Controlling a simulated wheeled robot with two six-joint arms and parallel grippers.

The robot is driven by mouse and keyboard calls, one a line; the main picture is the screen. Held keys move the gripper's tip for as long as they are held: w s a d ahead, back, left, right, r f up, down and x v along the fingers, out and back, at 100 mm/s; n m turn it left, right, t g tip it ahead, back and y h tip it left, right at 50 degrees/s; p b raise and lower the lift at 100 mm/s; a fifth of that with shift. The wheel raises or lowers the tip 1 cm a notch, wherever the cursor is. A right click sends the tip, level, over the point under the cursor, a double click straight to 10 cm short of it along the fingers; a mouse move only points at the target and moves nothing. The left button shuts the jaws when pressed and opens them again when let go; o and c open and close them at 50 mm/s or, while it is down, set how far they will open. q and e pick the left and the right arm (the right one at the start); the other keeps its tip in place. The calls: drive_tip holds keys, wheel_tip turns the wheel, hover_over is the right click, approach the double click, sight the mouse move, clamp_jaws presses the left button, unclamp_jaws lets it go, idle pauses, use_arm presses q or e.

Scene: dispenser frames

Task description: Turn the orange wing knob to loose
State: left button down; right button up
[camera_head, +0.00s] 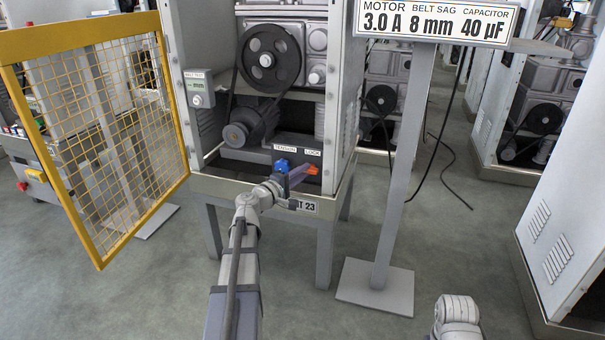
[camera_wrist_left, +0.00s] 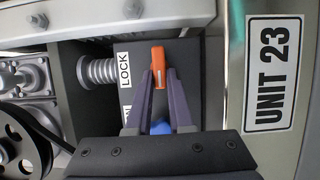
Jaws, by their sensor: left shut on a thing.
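The orange wing knob (camera_head: 313,169) sits beside the LOCK label at the front of the machine's lower bay. In the left wrist view the orange knob (camera_wrist_left: 158,56) stands out between the fingertips. My left gripper (camera_head: 302,173) reaches in from below, and its two dark fingers (camera_wrist_left: 159,80) are shut on the knob. The fingers hide the knob's sides. A blue knob (camera_head: 281,165) is at the TENSION label, close to the gripper; part of it (camera_wrist_left: 160,128) shows between the fingers in the wrist view.
A yellow mesh door (camera_head: 102,150) stands open at left. A black pulley (camera_head: 270,59) and belt are above the knobs. A sign (camera_head: 433,24) on a grey post (camera_head: 404,160) stands at right. The UNIT 23 plate (camera_wrist_left: 272,72) is beside the gripper.

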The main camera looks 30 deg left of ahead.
use_arm(q)
drive_tip(key=shift+w, duration=0.2)
drive_tip(key=c, duration=0.8)
unclamp_jaws()
drive_tip(key=shift+s, duration=0.1)
drive_tip(key=s, duration=0.5)
drive_tip(key=s+a, duration=0.1)
drive_tip(key=s, duration=0.1)
drive_tip(key=shift+s, duration=0.35)
